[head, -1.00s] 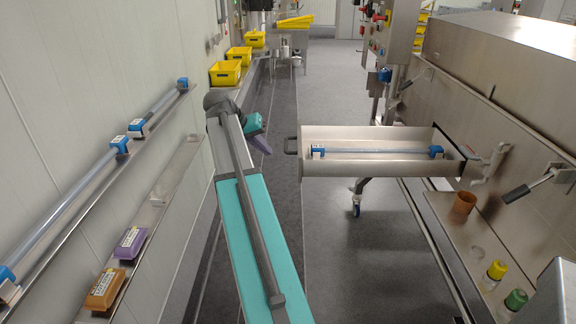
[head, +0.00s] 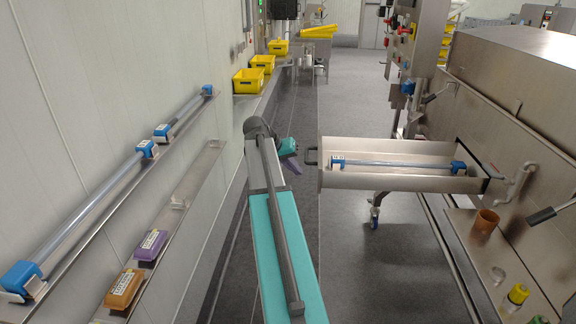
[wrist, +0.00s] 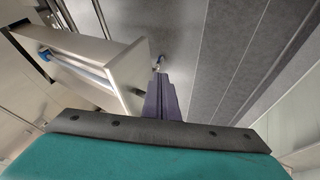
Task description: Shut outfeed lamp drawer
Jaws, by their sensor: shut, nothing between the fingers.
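The outfeed lamp drawer (head: 400,182) is a grey metal tray, standing pulled out to the left from the steel machine on the right. A clear lamp tube (head: 398,164) with blue end caps lies in it. A dark handle (head: 310,157) is on its left end face. My gripper (head: 294,167) has purple fingers and is just left of that handle, with a small gap apparent. In the wrist view my fingers (wrist: 162,96) are shut and empty, beside the drawer's end panel (wrist: 128,88). Whether they touch the handle cannot be told.
The left wall has two shelves; the upper bears lamp tubes (head: 95,207), the lower a purple block (head: 150,245) and an orange block (head: 124,289). Yellow bins (head: 249,80) stand further back. A brown cup (head: 485,222) is on the machine's lower ledge. The floor aisle is clear.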

